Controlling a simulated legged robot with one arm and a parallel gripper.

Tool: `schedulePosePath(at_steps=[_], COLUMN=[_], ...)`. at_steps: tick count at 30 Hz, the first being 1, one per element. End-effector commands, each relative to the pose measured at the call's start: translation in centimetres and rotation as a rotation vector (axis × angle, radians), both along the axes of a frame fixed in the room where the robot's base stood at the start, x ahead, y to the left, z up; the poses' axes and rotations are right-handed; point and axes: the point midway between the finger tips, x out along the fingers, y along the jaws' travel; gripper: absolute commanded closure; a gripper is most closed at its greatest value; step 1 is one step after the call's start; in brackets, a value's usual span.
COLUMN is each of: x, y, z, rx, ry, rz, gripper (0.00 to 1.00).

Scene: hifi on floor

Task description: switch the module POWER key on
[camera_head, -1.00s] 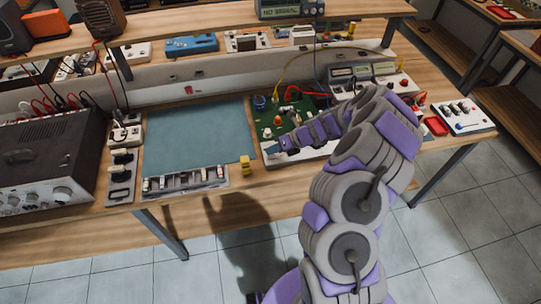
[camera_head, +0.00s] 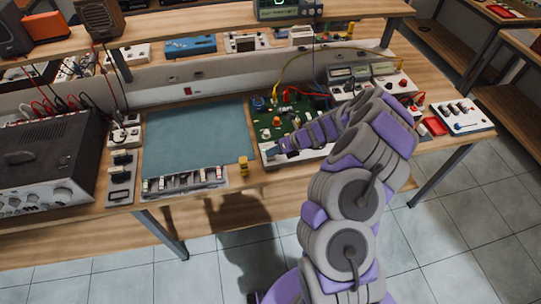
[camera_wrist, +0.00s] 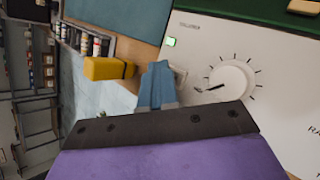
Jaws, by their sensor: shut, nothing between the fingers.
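The module (camera_head: 308,152) is a white-fronted box with a green circuit board on top, at the middle of the bench. Its white front panel (camera_wrist: 215,60) fills the right of the wrist view, with a lit green lamp (camera_wrist: 171,42) and a round dial knob (camera_wrist: 231,79). My gripper (camera_head: 274,152) is at the module's front left corner. In the wrist view its blue fingers (camera_wrist: 158,85) are shut and empty, at the panel's left edge below the lamp. A pale fitting (camera_wrist: 180,76) beside them is partly covered; I cannot tell the POWER key's position.
A blue-green mat (camera_head: 195,140) lies clear to the left. Instruments and cables stand behind and right.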

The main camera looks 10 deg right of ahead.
Motion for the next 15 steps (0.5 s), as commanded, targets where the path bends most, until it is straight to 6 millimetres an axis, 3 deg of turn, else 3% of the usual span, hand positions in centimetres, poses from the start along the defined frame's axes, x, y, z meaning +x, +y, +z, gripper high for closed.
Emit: schedulePosePath(at_steps=[15], x=[0.05], y=[0.0], z=[0.93], rx=[0.0], ry=[0.0], rz=[-0.002], gripper=[1.0])
